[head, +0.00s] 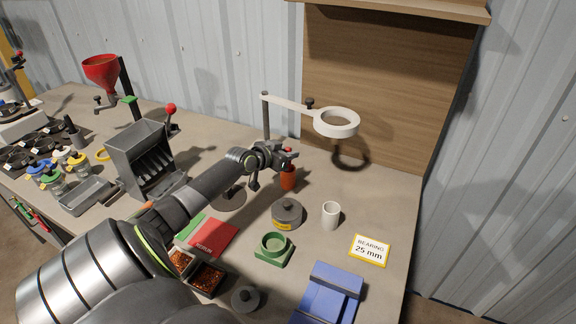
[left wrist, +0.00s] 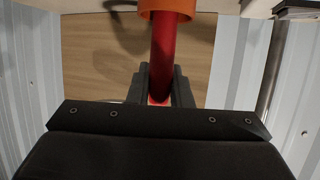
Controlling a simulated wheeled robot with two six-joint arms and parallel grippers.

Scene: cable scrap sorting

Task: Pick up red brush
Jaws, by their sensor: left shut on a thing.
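The red brush (head: 288,179) is at the middle of the head view, upright below my left gripper, near the magnifier stand. My left gripper (head: 288,158) is shut on its upper part. In the left wrist view the red handle (left wrist: 163,55) runs between the dark fingers (left wrist: 160,88), with an orange collar (left wrist: 166,8) at the top edge. I cannot tell whether the brush's lower end touches the table. My right gripper is not in view.
A ring magnifier (head: 337,123) on a post stands behind the brush. A grey lidded pot (head: 287,214), a white cup (head: 331,214), a green dish (head: 273,249) and a blue case (head: 328,292) are in front. A grey hopper (head: 143,158) stands left.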

